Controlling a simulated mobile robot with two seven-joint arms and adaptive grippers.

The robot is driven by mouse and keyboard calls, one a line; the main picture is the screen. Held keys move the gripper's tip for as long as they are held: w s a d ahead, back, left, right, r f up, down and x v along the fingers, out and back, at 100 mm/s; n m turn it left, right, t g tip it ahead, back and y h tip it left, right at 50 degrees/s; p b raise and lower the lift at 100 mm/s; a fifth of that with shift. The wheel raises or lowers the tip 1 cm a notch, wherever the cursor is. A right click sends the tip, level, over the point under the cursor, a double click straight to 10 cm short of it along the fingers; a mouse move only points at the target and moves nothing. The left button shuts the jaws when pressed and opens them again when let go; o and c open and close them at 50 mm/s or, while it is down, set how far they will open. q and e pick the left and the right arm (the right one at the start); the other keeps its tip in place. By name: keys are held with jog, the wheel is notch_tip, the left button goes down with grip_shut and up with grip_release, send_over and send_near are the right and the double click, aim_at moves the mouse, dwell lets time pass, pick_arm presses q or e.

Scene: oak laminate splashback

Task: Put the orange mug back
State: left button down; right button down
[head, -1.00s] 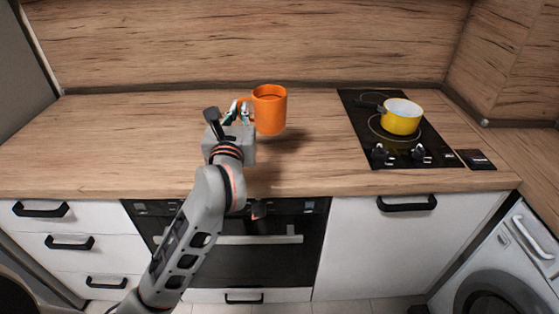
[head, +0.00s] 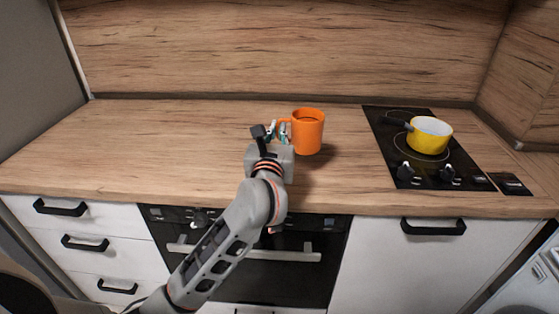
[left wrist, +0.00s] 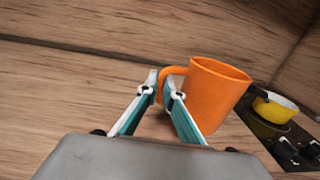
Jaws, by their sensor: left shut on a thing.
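The orange mug (head: 309,132) is upright over the wooden worktop, left of the hob, with its handle pointing left. My left gripper (head: 282,132) is shut on the mug's handle. In the left wrist view the orange mug (left wrist: 212,92) shows beyond the fingers, and the left gripper (left wrist: 162,88) has its fingertips at the handle, which they partly hide. A shadow lies on the worktop below and right of the mug; I cannot tell for certain whether its base touches the surface. My right gripper is not in view.
A black hob (head: 400,165) with knobs at its front holds a yellow pot (head: 429,136) to the right. The worktop (head: 170,140) is clear on the left. A wooden splashback (head: 280,50) closes off the back. White drawers and an oven are below.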

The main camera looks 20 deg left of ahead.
pick_arm(q)
notch_tip(320, 180, down, 3)
jog(key=shift+r, duration=0.1)
notch_tip(320, 180, down, 5)
jog(key=shift+b, duration=0.8)
jog(key=shift+f, duration=0.25)
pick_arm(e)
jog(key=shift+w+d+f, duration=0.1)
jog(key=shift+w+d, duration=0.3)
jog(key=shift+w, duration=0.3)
pick_arm(q)
jog(key=shift+f, duration=0.15)
jog(key=c, duration=2.2)
grip_release()
jog(key=shift+c, duration=0.2)
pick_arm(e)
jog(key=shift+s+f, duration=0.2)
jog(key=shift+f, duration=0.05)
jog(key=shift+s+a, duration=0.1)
